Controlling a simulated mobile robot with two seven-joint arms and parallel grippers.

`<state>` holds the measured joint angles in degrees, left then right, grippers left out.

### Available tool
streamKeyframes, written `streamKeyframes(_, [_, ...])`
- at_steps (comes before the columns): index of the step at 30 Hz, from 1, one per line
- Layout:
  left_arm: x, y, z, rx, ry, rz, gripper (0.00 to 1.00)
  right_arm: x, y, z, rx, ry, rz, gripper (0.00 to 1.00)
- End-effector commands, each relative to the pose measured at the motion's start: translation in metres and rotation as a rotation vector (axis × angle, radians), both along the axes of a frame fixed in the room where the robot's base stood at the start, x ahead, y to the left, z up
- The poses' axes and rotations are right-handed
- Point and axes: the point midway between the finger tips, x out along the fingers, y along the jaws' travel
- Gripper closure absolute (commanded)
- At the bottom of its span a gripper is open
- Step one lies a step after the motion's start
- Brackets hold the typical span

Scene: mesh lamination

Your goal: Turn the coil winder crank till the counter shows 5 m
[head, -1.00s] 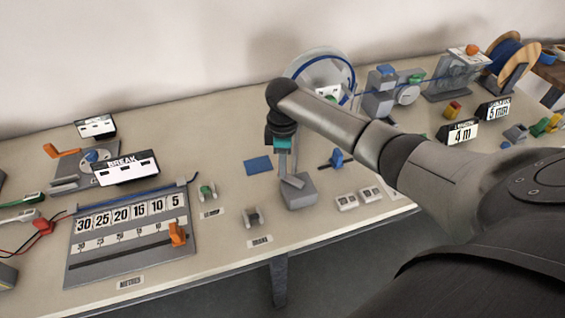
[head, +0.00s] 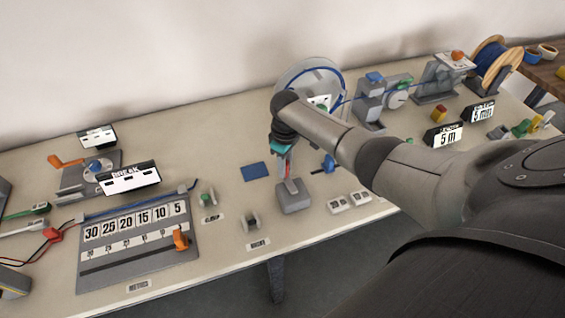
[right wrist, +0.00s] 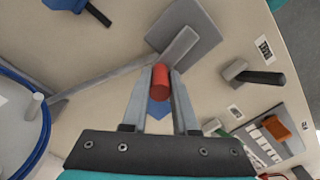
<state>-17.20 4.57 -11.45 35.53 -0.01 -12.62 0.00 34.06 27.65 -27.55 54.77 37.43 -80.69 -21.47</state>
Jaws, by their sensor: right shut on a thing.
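My right gripper (head: 285,162) is shut on a red cylindrical handle (right wrist: 160,82), which the right wrist view shows between the two fingers. A grey block with an upright (head: 293,197) stands just below the gripper in the head view. The coil winder's pale round reel (head: 338,77) with blue cable is behind my right arm, partly hidden; its edge also shows at the left of the right wrist view (right wrist: 37,135). The counter (head: 447,136) reads 5 m. The crank's joint to the winder is hard to make out. My left gripper is not in view.
A measuring board (head: 100,272) with numbers and an orange slider lies at the left, with a BREAK sign (head: 130,179) behind it. A blue flat square (head: 256,172) lies left of the gripper. A cable spool (head: 488,62) stands at the far right.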

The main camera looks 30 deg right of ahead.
Motion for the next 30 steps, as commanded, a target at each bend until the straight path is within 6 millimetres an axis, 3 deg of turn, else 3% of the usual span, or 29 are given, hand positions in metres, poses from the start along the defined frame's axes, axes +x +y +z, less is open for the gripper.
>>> streamKeyframes(20, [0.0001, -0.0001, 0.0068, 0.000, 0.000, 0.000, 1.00, 0.0006, -0.0044, 0.0008, 0.000, -0.004, -0.082, 1.00])
streamKeyframes(21, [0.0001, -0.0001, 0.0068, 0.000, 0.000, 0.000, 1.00, 0.0006, -0.0044, 0.0008, 0.000, -0.004, -0.082, 0.72])
streamKeyframes(28, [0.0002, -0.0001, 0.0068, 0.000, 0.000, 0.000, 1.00, 0.0002, -0.0043, 0.0006, 0.000, -0.003, -0.082, 0.46])
streamKeyframes(30, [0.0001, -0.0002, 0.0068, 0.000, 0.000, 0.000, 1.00, 0.0000, -0.0044, 0.0004, 0.000, -0.002, -0.082, 0.43])
